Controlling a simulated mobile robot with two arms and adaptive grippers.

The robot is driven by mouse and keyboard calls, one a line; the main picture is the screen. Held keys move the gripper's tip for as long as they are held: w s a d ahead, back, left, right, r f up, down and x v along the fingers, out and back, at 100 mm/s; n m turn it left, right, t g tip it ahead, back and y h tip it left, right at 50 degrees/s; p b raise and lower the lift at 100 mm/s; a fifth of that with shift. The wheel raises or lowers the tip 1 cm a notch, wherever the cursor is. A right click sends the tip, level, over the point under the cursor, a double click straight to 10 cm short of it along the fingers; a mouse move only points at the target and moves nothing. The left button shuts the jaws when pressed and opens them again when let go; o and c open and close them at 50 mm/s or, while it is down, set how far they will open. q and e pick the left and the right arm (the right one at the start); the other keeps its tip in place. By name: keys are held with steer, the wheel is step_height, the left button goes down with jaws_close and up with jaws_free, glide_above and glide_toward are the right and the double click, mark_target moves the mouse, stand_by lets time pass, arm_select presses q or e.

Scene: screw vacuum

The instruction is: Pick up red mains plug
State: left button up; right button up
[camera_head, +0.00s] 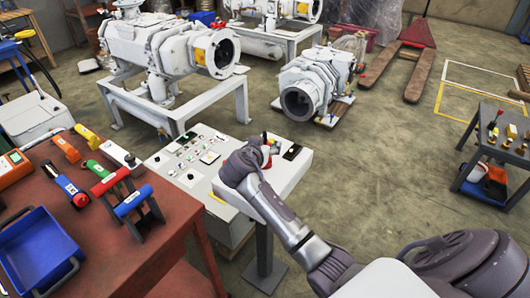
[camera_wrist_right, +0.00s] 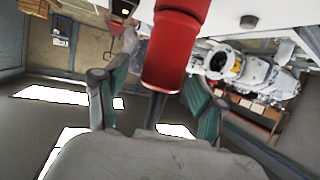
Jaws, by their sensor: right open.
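The red mains plug (camera_wrist_right: 172,55) shows large in the right wrist view as a red, roughly cylindrical body reaching down from the top edge. My right gripper (camera_wrist_right: 155,88) is open, with one green-padded finger on each side of the red body. Gaps show between the pads and the red body, so it is not clamped. In the head view my right gripper (camera_head: 264,151) is at the small white stand, where a bit of red shows by the fingers. Most of the plug is hidden there. My left gripper is not in view.
The white stand (camera_head: 292,172) carries a dark flat item (camera_head: 292,152). A grey control panel (camera_head: 188,157) adjoins it at left. A red-brown table (camera_head: 110,245) with several tools and a blue tray (camera_head: 38,250) is at left.

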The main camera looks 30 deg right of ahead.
jaws_close()
steer(key=shift+r, duration=0.1)
